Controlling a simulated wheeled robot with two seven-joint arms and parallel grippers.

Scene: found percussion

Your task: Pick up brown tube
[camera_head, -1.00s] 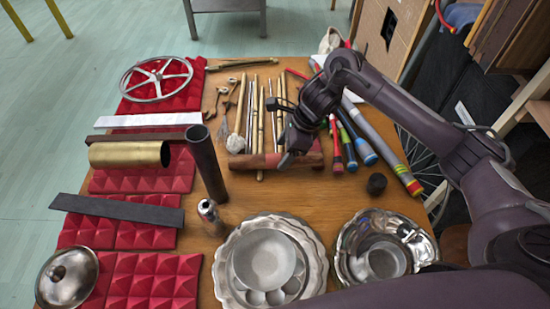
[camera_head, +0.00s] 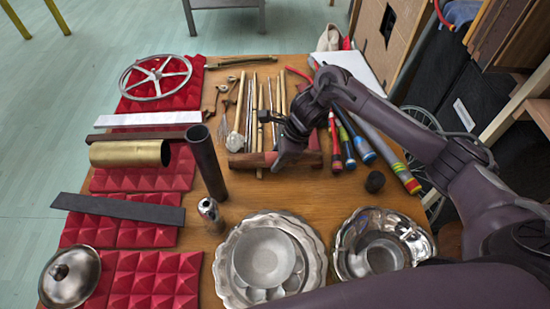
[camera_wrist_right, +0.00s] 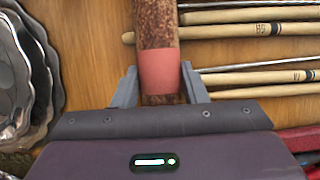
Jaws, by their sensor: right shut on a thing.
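The brown tube (camera_head: 244,160) lies crosswise in the middle of the wooden table, over the lower ends of several sticks. My right gripper (camera_head: 279,164) is down at its middle in the head view and hides part of it. In the right wrist view the speckled brown tube (camera_wrist_right: 157,22) has a pinkish-red band and runs between the two grey fingers of my right gripper (camera_wrist_right: 159,86). The gripper is shut on it around the band. I cannot tell whether the tube is clear of the table. My left gripper is not in view.
Sticks (camera_head: 262,105) lie beyond the tube, and coloured tubes (camera_head: 360,145) lie to its right. A dark upright pipe (camera_head: 207,165) stands to its left. Metal bowls (camera_head: 312,275) stand in front. Red foam pads (camera_head: 150,275) with metal pieces cover the left side.

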